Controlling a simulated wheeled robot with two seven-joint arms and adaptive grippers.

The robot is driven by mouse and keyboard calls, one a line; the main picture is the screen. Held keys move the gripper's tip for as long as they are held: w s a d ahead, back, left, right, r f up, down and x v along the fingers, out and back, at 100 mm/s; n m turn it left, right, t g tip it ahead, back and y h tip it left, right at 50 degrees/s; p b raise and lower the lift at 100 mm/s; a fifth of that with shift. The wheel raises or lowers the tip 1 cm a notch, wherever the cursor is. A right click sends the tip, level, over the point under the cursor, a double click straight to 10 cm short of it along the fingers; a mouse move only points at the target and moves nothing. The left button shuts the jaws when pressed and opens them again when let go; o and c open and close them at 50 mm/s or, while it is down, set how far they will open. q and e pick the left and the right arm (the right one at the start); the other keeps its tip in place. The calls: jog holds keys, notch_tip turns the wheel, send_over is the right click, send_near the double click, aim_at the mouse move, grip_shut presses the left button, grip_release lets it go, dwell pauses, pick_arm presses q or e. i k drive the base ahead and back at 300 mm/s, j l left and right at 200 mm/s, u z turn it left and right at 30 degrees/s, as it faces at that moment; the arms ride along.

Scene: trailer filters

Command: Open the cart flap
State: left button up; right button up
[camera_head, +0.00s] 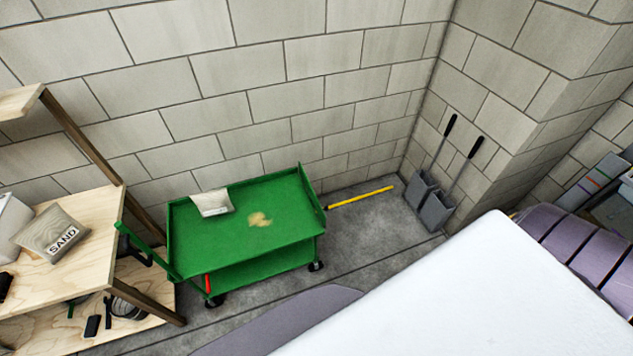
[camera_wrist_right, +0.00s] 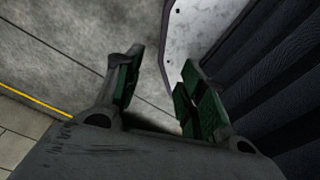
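The green cart (camera_head: 290,219) stands by the block wall in the head view, with an upper tray and a lower shelf. A pale packet (camera_head: 212,203) and a tan patch of spilled material (camera_head: 259,219) lie in its upper tray. A small red part (camera_head: 208,284) shows at its lower left corner. I cannot tell which panel is the flap. My right gripper (camera_wrist_right: 160,62) is open and empty above the grey floor in the right wrist view; the cart does not show there. Neither gripper shows in the head view.
A wooden shelf (camera_head: 75,265) with a sand bag (camera_head: 50,233) stands left of the cart. A yellow bar (camera_head: 360,197) lies on the floor to its right. Two long-handled grey dustpans (camera_head: 437,210) lean in the corner.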

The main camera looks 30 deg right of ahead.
aim_at(319, 211)
jog(key=i+l, duration=0.15)
jog(key=l, duration=0.35)
jog(key=i+l+u, duration=0.1)
jog(key=l, duration=0.35)
jog(key=i+l, duration=0.1)
jog(key=l, duration=0.4)
jog(key=i+l, duration=0.15)
jog(key=l, duration=0.35)
jog(key=i+l+u, duration=0.1)
jog(key=l, duration=0.4)
